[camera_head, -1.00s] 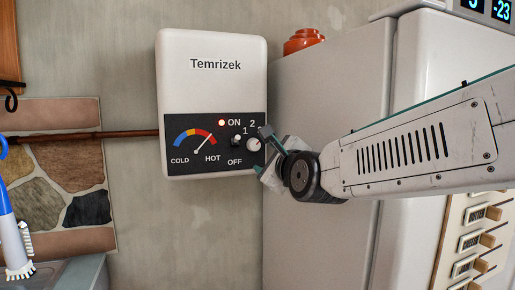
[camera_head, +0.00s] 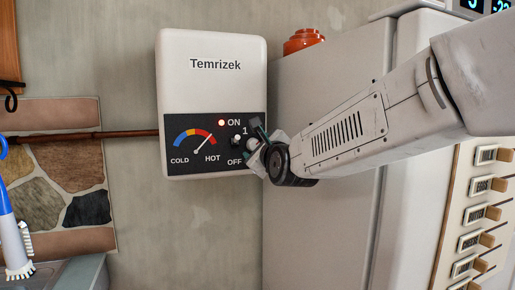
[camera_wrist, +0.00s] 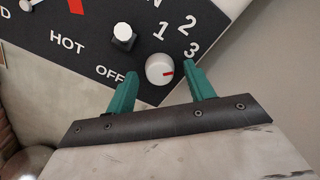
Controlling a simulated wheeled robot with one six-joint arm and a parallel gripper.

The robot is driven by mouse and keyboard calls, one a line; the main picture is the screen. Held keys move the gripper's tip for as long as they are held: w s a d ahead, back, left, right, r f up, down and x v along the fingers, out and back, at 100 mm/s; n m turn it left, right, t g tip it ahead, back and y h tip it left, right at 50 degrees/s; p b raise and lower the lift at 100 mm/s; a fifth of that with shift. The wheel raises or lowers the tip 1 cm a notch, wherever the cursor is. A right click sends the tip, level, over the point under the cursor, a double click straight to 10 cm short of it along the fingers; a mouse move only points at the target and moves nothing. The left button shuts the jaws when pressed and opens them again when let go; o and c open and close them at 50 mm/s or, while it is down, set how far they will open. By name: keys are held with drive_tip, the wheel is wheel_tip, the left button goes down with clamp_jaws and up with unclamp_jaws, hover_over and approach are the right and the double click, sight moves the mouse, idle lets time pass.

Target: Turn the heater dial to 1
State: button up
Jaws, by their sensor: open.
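The white heater (camera_head: 213,75), marked Temrizek, hangs on the wall, with a black control panel along its bottom. In the wrist view the round white dial (camera_wrist: 160,70) shows with the numbers 1, 2 and 3 around it. Its red mark points right, a little below the 3, and not at the 1. My gripper (camera_wrist: 159,82) is open, with its green fingers on either side of the dial in the picture. I cannot tell whether they touch it. In the head view my gripper (camera_head: 260,140) covers most of the dial.
A small switch (camera_wrist: 123,37) sits left of the dial, between ON and OFF; the red lamp (camera_head: 221,123) is by ON. A white cabinet (camera_head: 330,75) stands close on the right, with an orange object (camera_head: 304,41) on top. Bare wall lies below the heater.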

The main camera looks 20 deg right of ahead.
drive_tip(key=c, duration=1)
drive_tip(key=shift+o, duration=0.2)
drive_tip(key=shift+n, duration=8.9)
drive_tip(key=o, duration=1)
drive_tip(key=shift+c, duration=0.2)
